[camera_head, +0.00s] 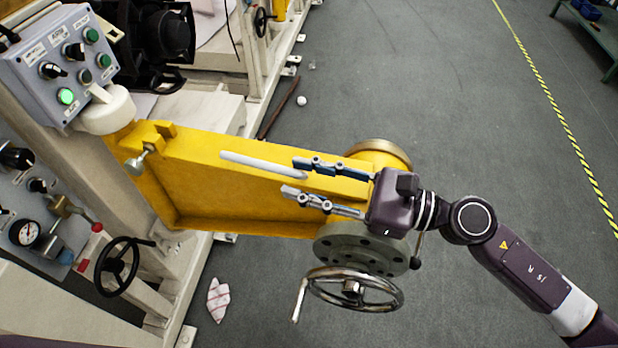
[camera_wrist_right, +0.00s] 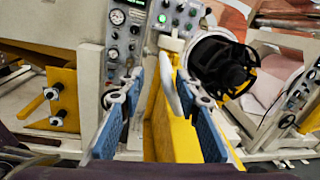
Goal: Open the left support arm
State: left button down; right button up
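The yellow support arm (camera_head: 235,185) extends from the machine column toward the right. A white rod-shaped handle (camera_head: 255,163) runs along its upper side. In the right wrist view the handle (camera_wrist_right: 171,85) lies between the fingers, nearer the right finger, with the yellow arm (camera_wrist_right: 178,140) below. My right gripper (camera_head: 291,178) is above the outer end of the support arm, fingers spread and pointing left along it. Its blue-padded fingers also show open in the right wrist view (camera_wrist_right: 159,90). Contact with the handle cannot be told. My left gripper is not in view.
A handwheel (camera_head: 352,288) and round flange hang at the support arm's outer end. A grey control box (camera_head: 60,65) with a lit green button stands upper left. A crumpled striped cloth (camera_head: 218,300) lies on the floor. Open grey floor (camera_head: 450,90) extends to the right.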

jog(key=shift+s+d+f, duration=0.15)
jog(key=shift+d, duration=0.2)
jog(key=shift+d, duration=0.1)
jog(key=b, duration=0.9)
send_over(364, 195)
jog(key=s+a, duration=0.2)
jog(key=s, duration=0.1)
jog(key=shift+s+d+f, duration=0.1)
jog(key=shift+s, duration=0.1)
jog(key=shift+s+d, duration=0.15)
jog(key=shift+d, duration=0.15)
jog(key=shift+d+r, duration=0.1)
jog(key=shift+r, duration=0.15)
